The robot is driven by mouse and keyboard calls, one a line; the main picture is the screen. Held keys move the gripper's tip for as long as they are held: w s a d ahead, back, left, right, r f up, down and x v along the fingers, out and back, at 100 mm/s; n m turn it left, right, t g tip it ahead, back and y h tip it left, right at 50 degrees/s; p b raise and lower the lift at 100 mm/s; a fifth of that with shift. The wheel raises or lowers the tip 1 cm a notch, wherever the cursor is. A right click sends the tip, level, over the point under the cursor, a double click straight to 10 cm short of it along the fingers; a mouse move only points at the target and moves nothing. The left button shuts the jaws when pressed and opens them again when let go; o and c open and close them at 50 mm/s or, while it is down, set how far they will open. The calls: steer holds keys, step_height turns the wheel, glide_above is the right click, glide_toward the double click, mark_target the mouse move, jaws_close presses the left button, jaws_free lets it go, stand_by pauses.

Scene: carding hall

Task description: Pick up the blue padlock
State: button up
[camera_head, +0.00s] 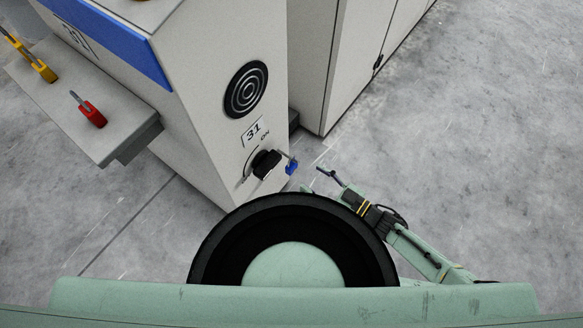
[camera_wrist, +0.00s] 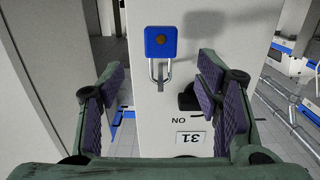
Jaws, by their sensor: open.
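The blue padlock (camera_head: 292,168) hangs beside the black rotary switch (camera_head: 266,164) on the light grey cabinet numbered 31. In the wrist view the padlock (camera_wrist: 161,42) appears upside down, with its blue body above its metal shackle. My gripper (camera_wrist: 162,88) is open and empty, with purple-padded fingers either side of the picture. The padlock lies beyond the fingertips, roughly between them across the picture. In the head view my gripper (camera_head: 323,178) is to the right of the padlock, apart from it.
A shelf (camera_head: 120,143) on the cabinet's left side holds a red padlock (camera_head: 91,114) and yellow padlocks (camera_head: 42,69). A taller cabinet (camera_head: 345,60) stands behind. The grey floor at right is clear.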

mark_target(294, 167)
steer(key=x, duration=0.9)
steer(key=shift+r, duration=0.15)
steer(key=shift+s, duration=0.1)
steer(key=shift+c, duration=0.4)
steer(key=c, duration=1.2)
